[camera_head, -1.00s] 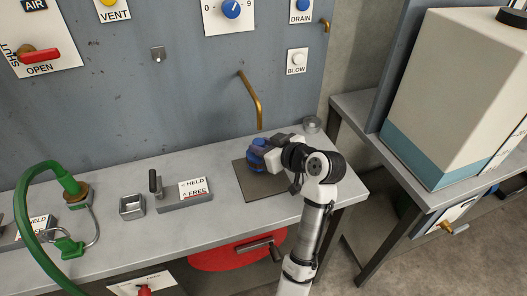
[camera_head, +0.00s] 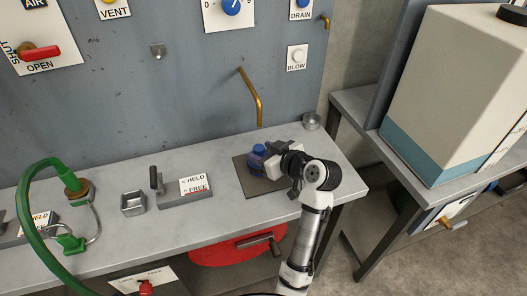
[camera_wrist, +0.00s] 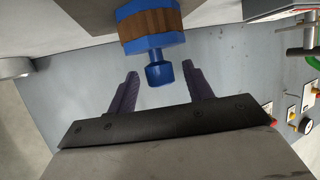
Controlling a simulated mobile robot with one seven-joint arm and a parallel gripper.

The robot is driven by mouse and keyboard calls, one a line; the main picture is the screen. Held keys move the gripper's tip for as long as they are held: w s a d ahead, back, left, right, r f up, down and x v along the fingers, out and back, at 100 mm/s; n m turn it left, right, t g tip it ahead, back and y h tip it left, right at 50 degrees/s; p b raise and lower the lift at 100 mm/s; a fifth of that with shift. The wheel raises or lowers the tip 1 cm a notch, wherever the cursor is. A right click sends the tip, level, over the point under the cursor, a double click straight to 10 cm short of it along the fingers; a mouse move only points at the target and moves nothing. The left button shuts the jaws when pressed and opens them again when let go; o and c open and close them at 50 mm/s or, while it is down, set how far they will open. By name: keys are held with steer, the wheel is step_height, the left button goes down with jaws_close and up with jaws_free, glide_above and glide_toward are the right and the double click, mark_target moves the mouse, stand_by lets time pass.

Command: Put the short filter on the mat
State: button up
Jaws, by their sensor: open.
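The filter is blue with a brown ribbed band and a blue knob. It stands on the dark mat (camera_head: 262,187) in the head view, where the filter (camera_head: 257,155) is partly hidden by my gripper (camera_head: 271,159). In the wrist view the filter (camera_wrist: 151,24) is at the top centre, with its knob pointing down the picture between my two spread fingertips. Gaps show on both sides of the knob, so my gripper is open and holds nothing. The filter's far end is cut off in the wrist view.
The grey bench (camera_head: 110,226) carries a square metal cup (camera_head: 133,203), a HELD/FREE lever block (camera_head: 186,189) and a green hose (camera_head: 35,205) to the left. A small round metal dish (camera_head: 312,122) sits behind my gripper. A brass pipe (camera_head: 251,95) hangs above the mat.

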steer(key=shift+r, duration=0.25)
steer(key=b+v, duration=0.1)
steer(key=v, duration=1.1)
steer(key=shift+b, duration=0.4)
